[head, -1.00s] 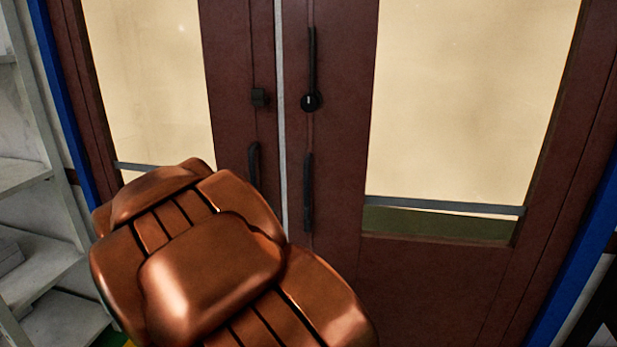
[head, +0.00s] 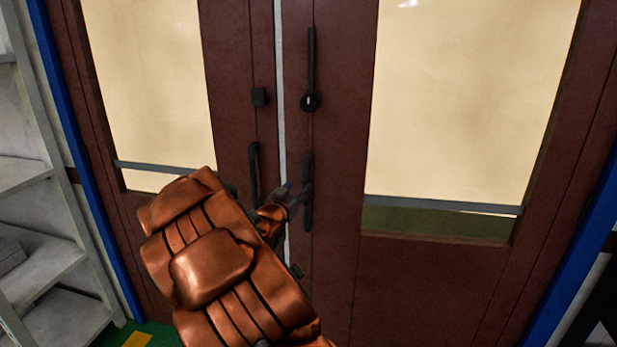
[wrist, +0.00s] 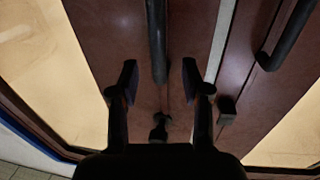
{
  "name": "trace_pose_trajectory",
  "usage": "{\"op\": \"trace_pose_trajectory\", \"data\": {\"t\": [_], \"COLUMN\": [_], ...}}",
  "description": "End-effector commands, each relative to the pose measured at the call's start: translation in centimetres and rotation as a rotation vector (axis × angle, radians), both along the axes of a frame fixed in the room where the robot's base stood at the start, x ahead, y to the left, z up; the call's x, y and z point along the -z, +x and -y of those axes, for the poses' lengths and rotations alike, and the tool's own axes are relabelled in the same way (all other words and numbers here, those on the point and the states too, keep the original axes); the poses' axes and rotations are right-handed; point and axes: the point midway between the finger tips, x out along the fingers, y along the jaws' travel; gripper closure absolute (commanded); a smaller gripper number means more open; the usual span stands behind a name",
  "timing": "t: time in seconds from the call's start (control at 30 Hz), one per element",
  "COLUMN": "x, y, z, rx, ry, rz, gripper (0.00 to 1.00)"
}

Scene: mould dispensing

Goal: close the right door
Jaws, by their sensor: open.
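The right door (head: 340,130) is dark red-brown with a large pale pane, and it looks about in line with the left door (head: 235,60). A pale strip runs between them. Contact cannot be told.
White shelves (head: 40,250) stand at the far left. Blue frame posts (head: 590,245) edge the doorway. Green floor with a yellow mark (head: 137,340) shows at lower left.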

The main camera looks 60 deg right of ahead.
Motion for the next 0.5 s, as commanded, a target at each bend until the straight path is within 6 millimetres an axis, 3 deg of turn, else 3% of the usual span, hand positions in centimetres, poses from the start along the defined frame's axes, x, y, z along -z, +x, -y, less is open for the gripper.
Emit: {"op": "trace_pose_trajectory", "data": {"t": [0.5], "x": [-0.2], "y": [1.3], "z": [5.8], "rx": [-0.001], "ry": [0.000], "rz": [0.000], "gripper": [0.53]}}
